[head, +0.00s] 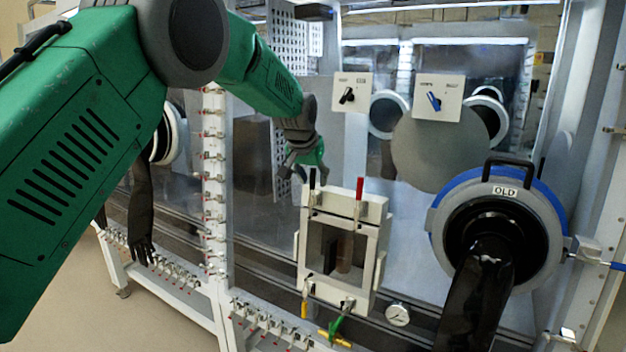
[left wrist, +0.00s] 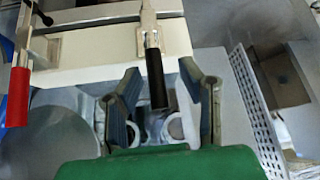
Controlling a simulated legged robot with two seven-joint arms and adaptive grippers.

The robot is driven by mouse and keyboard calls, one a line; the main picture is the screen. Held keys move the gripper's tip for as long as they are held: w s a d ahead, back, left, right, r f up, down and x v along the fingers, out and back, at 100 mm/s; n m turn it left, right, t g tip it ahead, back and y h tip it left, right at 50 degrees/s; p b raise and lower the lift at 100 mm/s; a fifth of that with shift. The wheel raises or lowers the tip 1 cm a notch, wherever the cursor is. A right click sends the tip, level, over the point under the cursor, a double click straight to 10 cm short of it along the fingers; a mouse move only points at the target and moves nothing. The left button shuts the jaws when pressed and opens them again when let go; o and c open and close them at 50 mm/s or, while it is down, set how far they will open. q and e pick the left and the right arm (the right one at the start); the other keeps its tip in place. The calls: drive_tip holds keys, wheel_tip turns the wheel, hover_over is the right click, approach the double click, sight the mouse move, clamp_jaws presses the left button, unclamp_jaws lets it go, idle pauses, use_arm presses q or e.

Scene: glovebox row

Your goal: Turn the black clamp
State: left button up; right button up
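The black clamp (head: 312,180) stands upright at the top left corner of a small white framed hatch (head: 318,279). In the left wrist view the black handle (left wrist: 156,80) hangs from a metal bracket on the white frame. My left gripper (head: 306,170) is at the clamp, with its fingers spread. In the left wrist view the left gripper (left wrist: 160,100) is open, one finger on each side of the black handle. Gaps show between handle and fingers, so it is not gripped. My right gripper is not in view.
A red-handled clamp (head: 359,190) stands at the hatch's top right, and also shows in the left wrist view (left wrist: 18,97). Yellow (head: 304,309) and green (head: 336,326) handles are below. A glove port marked OLD (head: 440,222) is to the right. A perforated panel (left wrist: 255,105) lies beside the gripper.

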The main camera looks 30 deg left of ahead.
use_arm(q)
drive_tip(key=shift+d, duration=0.1)
drive_tip(key=shift+s+r, duration=0.1)
drive_tip(key=shift+s+d+r, duration=0.1)
drive_tip(key=shift+s+r, duration=0.15)
drive_tip(key=shift+r, duration=0.1)
drive_tip(key=a+v, duration=0.1)
drive_tip(key=v, duration=0.9)
drive_tip(key=shift+d+r, duration=0.2)
drive_tip(key=shift+d, duration=0.25)
drive_tip(key=shift+s, duration=0.15)
